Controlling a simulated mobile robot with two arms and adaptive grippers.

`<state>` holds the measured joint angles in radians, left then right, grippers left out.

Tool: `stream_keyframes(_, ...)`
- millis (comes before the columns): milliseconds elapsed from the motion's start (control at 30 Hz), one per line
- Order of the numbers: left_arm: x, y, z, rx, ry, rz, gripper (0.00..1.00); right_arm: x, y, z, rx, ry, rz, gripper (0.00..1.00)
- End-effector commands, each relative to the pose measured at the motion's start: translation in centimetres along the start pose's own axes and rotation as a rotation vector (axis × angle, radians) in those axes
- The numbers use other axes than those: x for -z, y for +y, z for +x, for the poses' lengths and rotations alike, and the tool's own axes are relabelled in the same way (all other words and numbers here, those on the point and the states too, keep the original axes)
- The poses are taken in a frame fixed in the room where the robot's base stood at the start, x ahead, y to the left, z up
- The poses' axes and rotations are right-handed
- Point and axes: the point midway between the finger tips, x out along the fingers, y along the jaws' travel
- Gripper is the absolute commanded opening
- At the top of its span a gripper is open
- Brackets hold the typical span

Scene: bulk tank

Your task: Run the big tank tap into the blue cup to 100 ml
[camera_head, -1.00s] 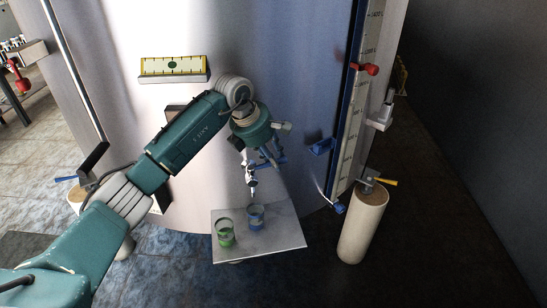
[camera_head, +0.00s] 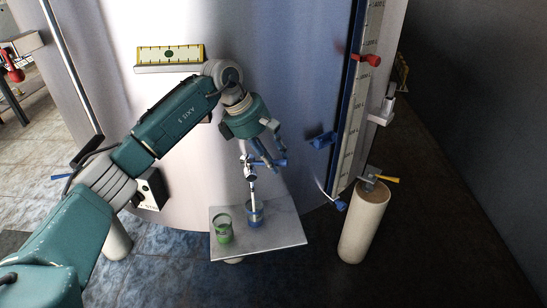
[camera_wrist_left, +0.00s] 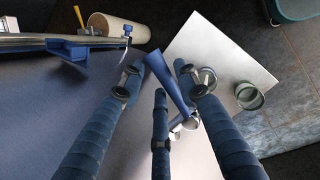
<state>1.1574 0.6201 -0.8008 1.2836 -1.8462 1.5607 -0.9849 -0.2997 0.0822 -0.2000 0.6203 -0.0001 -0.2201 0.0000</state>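The big tank tap (camera_head: 250,171) is a metal spout on the tank front with a blue lever (camera_wrist_left: 168,82). A pale stream runs from its spout down into the blue cup (camera_head: 255,221), which stands on a small grey shelf (camera_head: 280,238). I cannot read the cup's level. The green cup (camera_head: 224,234) stands to its left; it also shows in the wrist view (camera_wrist_left: 249,96). My left gripper (camera_head: 268,162) is at the lever. In the wrist view its fingers are spread with the lever between them, not clamped. My right gripper is not in view.
A white post (camera_head: 362,225) with a yellow-handled valve stands right of the shelf. A scale strip (camera_head: 359,110) with a red marker (camera_head: 368,58) and a blue bracket (camera_head: 322,140) are on the tank's right.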

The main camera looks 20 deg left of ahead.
Motion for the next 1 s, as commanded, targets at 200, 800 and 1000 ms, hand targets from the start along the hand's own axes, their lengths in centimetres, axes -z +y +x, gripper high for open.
stream_keyframes(200,0.0,0.0,0.0,0.0,0.0,-0.001,0.45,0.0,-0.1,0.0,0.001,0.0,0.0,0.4)
stream_keyframes(800,0.0,0.2,-8.2,-0.005,0.001,-0.002,0.45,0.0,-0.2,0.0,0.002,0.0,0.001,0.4)
stream_keyframes(1000,0.0,0.1,-11.1,-0.003,0.0,-0.001,0.45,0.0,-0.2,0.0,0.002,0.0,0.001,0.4)
